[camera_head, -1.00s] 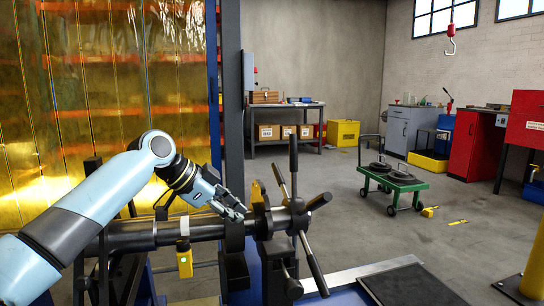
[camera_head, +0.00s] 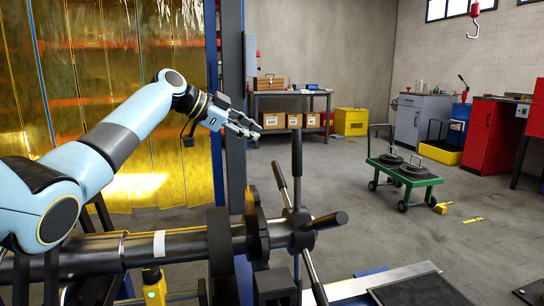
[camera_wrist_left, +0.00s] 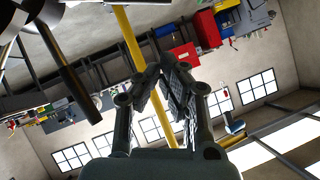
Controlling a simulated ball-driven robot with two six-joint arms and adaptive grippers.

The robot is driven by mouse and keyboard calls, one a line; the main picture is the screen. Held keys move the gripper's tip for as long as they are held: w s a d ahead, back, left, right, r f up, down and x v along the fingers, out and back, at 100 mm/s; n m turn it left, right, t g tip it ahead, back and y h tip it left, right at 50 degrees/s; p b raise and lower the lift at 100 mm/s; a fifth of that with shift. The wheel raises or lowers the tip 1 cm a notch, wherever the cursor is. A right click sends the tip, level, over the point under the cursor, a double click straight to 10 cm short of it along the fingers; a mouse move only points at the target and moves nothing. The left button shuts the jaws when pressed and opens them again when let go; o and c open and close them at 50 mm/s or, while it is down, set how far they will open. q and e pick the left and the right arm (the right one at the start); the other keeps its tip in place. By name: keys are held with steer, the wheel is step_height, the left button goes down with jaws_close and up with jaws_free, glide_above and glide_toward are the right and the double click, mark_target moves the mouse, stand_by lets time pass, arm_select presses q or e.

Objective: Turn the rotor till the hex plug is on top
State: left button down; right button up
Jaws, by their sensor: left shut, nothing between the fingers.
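The rotor (camera_head: 192,243) is a dark horizontal shaft with a collar and a spoked hub (camera_head: 300,236) at its right end. One spoke (camera_head: 297,170) points straight up; others point up-left, right and down. I cannot make out a hex plug on it. My left gripper (camera_head: 258,130) is shut and empty, in the air above the rotor and left of the upright spoke, touching nothing. It also shows in the left wrist view (camera_wrist_left: 168,68), fingers together, with dark bars at upper left. My right gripper is not in view.
A blue post (camera_head: 232,60) stands behind my left gripper, beside a yellow strip curtain (camera_head: 60,110). A green cart (camera_head: 404,178) with dark discs stands on the floor at right. A workbench (camera_head: 290,93) with boxes is at the back. The air right of the gripper is clear.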

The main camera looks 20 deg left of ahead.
arm_select(q)
steer(key=w+d+f+b, duration=0.2)
steer(key=w+d+f, duration=0.1)
steer(key=w+f, duration=0.3)
steer(key=shift+f+b, duration=0.35)
steer(key=shift+f, duration=0.25)
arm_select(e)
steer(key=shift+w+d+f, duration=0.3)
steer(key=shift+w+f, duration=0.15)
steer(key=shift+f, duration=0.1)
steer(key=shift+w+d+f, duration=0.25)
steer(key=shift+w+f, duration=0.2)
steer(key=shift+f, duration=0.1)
